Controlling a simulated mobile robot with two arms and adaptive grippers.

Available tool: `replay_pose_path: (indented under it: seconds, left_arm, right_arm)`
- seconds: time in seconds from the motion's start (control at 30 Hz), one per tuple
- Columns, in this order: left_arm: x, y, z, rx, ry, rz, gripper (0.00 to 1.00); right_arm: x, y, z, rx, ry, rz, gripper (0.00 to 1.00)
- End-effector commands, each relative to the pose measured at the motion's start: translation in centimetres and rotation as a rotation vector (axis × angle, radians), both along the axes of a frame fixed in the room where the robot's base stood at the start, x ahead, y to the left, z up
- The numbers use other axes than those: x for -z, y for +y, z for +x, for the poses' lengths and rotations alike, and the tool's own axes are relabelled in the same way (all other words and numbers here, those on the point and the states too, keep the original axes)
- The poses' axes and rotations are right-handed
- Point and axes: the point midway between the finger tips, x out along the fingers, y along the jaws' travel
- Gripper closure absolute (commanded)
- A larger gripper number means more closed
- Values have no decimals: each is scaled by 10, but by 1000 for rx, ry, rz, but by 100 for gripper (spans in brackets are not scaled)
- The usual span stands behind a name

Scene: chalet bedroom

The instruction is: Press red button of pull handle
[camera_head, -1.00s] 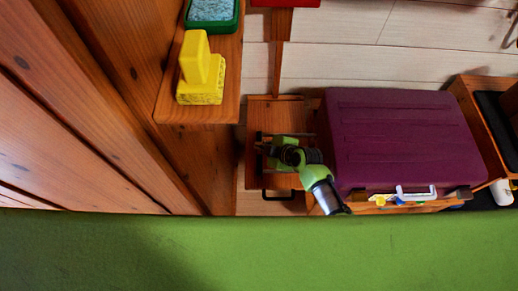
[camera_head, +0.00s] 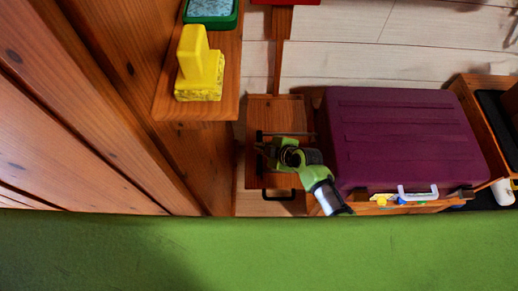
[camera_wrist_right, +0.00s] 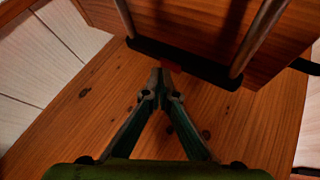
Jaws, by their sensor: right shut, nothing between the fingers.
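The pull handle (camera_head: 259,136) is a dark bar above a small wooden surface, left of the purple suitcase (camera_head: 405,140). In the right wrist view its black crossbar (camera_wrist_right: 205,70) joins two metal rods. A small red patch, the red button (camera_wrist_right: 174,66), shows at the crossbar, partly hidden by my fingertips. My right gripper (camera_head: 266,152) is shut and empty. In the wrist view its fingertips (camera_wrist_right: 161,76) meet right at the crossbar beside the red patch; I cannot tell whether they touch it. My left gripper is not in view.
A wooden shelf (camera_head: 225,105) with a yellow block object (camera_head: 200,72) is at upper left. A black drawer-type handle (camera_head: 279,198) sits just below the gripper. A large green surface (camera_head: 260,250) fills the front. Wooden furniture (camera_head: 480,95) stands at right.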

Motion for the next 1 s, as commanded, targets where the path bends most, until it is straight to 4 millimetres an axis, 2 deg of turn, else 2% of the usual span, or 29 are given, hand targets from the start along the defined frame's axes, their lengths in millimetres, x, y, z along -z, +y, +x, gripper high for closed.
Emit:
replay_pose_path:
  seconds: [1.0]
  left_arm:
    - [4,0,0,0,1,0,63]
  right_arm:
    - [4,0,0,-1,0,-1,100]
